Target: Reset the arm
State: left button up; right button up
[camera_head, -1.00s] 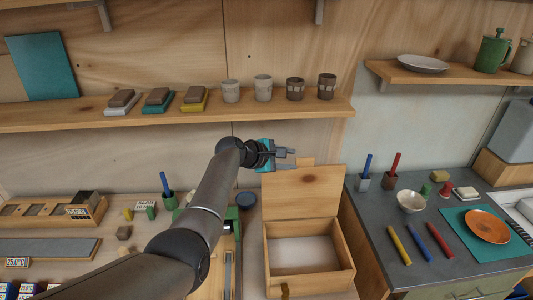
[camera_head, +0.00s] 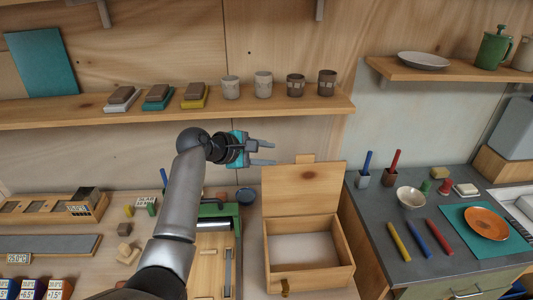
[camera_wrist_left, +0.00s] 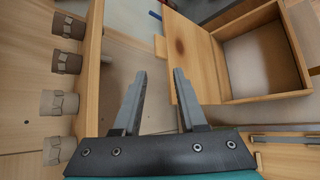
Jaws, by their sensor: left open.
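My left gripper (camera_head: 265,153) is raised in front of the back wall, below the wooden shelf and to the left of the open box's lid. Its two fingers point right, spread apart, with nothing between them. In the left wrist view my gripper (camera_wrist_left: 158,90) shows both fingers open and empty. My left arm comes in from the bottom left of the head view and passes over the workbench. My right gripper is in neither view.
An open wooden box (camera_head: 350,250) stands on the bench, lid (camera_head: 303,190) upright; the box also shows in the wrist view (camera_wrist_left: 303,22). The shelf (camera_head: 240,107) above carries several cups and blocks. A grey counter (camera_head: 375,205) at right holds pens and plates.

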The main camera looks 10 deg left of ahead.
pick_arm(q)
jog(key=shift+s, duration=0.1)
jog(key=s+a+f+m+g+y, duration=0.1)
jog(key=s+f+m+g+y, duration=0.1)
jog(key=s+f+m, duration=0.45)
jog(key=s+f+m+g+y, duration=0.2)
jog(key=s+f+m, duration=0.2)
jog(key=s+f, duration=0.6)
jog(key=s+a+r+m+g+y, duration=0.1)
jog(key=s+m+g+y, duration=0.15)
jog(key=s+m, duration=1.3)
jog(key=s+f+n+b, duration=0.2)
jog(key=s+f+b, duration=0.15)
jog(key=f, duration=0.75)
jog(key=s+f+n+b, duration=0.2)
jog(key=f+b, duration=0.3)
jog(key=f, duration=0.7)
jog(key=s+f+n+b, duration=0.2)
jog(key=s+f+b, duration=0.15)
jog(key=f, duration=0.75)
jog(key=s+a+f+g+b, duration=0.1)
jog(key=s+f+b, duration=0.4)
jog(key=f, duration=0.7)
jog(key=s+a+f+g+b, duration=0.1)
jog(key=s+f+b, duration=0.5)
jog(key=s+f, duration=0.4)
notch_tip(320, 180, down, 3)
jog(key=shift+a+r+y+b, duration=0.2)
jog(key=shift+a+y+b, duration=0.1)
jog(key=shift+a+y, duration=0.05)
